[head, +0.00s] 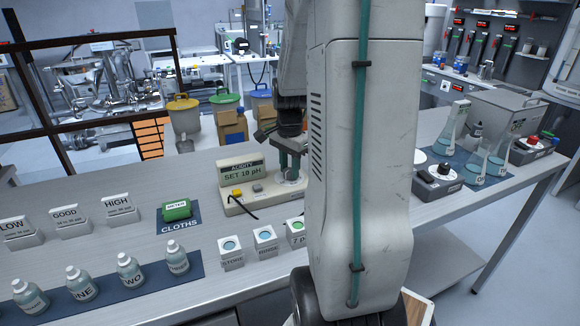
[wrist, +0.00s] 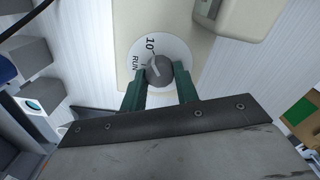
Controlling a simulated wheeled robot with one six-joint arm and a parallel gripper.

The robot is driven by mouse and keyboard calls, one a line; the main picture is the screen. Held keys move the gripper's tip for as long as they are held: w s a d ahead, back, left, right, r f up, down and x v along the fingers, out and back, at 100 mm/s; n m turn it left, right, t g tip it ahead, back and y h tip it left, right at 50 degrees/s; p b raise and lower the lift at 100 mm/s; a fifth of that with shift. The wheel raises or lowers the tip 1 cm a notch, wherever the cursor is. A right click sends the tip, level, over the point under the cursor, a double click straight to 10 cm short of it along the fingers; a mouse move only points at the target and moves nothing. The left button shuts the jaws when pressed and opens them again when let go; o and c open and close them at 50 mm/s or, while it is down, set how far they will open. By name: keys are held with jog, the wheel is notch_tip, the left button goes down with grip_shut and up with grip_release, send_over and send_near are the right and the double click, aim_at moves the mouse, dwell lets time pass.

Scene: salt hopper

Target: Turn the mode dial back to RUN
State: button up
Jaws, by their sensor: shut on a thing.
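The mode dial's round grey knob (wrist: 160,70) sits on a white disc (wrist: 137,50) printed "10" and "RUN" in the wrist view. A pale pointer line on the knob points up and slightly left, toward the "10" side rather than at "RUN". My gripper (wrist: 160,78) has its two green fingers shut on the knob, one on each side. In the head view my gripper (head: 290,168) reaches down to the beige acidity meter (head: 240,205), whose display (head: 241,173) reads "SET 10 pH". My arm hides the meter's right side.
Small labelled cups (head: 231,254) stand in front of the meter. A green block (head: 177,210) lies on the cloths mat at left, with several bottles (head: 130,270) nearer. Flasks (head: 453,130) stand at right. Bare bench lies between these groups.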

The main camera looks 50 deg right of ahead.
aim_at(289, 170)
jog(key=n, duration=0.5)
jog(key=shift+n, duration=0.3)
jog(key=n, duration=0.5)
jog(key=shift+n, duration=0.3)
jog(key=o, duration=1)
jog(key=shift+c, duration=0.2)
notch_tip(289, 170, up, 8)
jog(key=shift+f, duration=0.1)
